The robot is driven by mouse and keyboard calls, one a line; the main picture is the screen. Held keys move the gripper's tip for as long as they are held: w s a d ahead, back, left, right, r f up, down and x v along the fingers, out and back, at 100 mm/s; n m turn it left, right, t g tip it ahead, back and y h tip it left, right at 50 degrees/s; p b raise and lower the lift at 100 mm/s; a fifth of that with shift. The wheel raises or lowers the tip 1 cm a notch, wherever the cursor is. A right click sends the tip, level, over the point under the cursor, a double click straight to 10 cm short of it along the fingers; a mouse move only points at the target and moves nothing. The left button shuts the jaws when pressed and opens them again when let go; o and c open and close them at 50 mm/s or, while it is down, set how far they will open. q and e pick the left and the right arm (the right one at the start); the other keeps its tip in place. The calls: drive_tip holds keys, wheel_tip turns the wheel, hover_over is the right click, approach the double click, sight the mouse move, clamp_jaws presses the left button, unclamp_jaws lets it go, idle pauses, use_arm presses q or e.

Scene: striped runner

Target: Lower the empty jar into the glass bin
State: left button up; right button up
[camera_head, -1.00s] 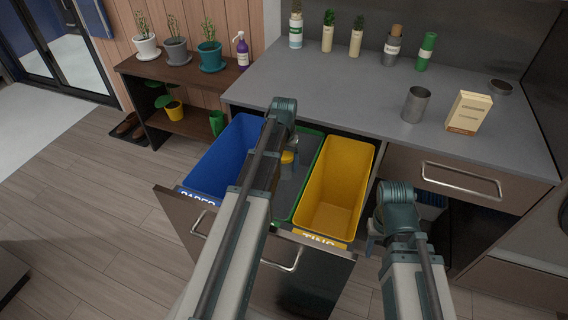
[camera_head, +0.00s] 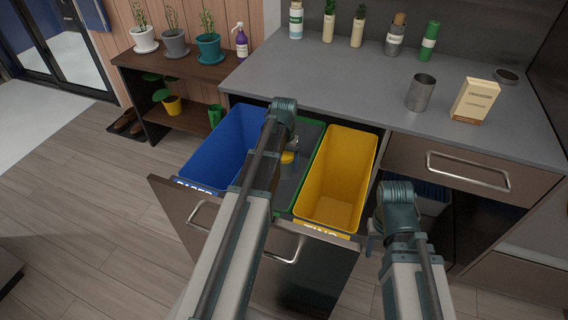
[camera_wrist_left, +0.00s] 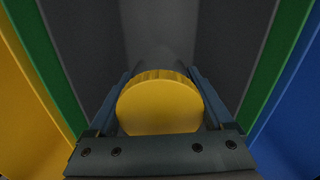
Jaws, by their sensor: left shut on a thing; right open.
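The jar, with a yellow lid (camera_wrist_left: 160,105), is between the fingers of my left gripper (camera_wrist_left: 160,92) in the left wrist view. Its lid also shows as a small yellow patch (camera_head: 288,157) in the head view, partly behind my left arm. The jar is over or within the green-rimmed middle bin (camera_head: 311,152); its depth is hard to tell. Dark bin walls and green rims flank it in the wrist view. The jar's lower body is hidden there. My right gripper (camera_head: 374,240) is mostly hidden by its arm, right of the yellow bin, with nothing seen in it.
The pull-out drawer holds a blue bin (camera_head: 222,147) on the left and a yellow bin (camera_head: 338,180) on the right of the green one. The grey counter (camera_head: 330,85) behind carries a metal cup (camera_head: 420,93), a carton (camera_head: 474,101) and several bottles. A plant shelf stands left.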

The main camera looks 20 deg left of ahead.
sight(284, 173)
use_arm(q)
drive_tip(key=shift+f+b, duration=2.35)
drive_tip(key=shift+f, duration=0.25)
drive_tip(key=shift+f+b, duration=0.9)
drive_tip(key=o, duration=1.3)
drive_tip(key=shift+r, duration=0.1)
wheel_tip(284, 173, up, 14)
drive_tip(key=p, duration=1.4)
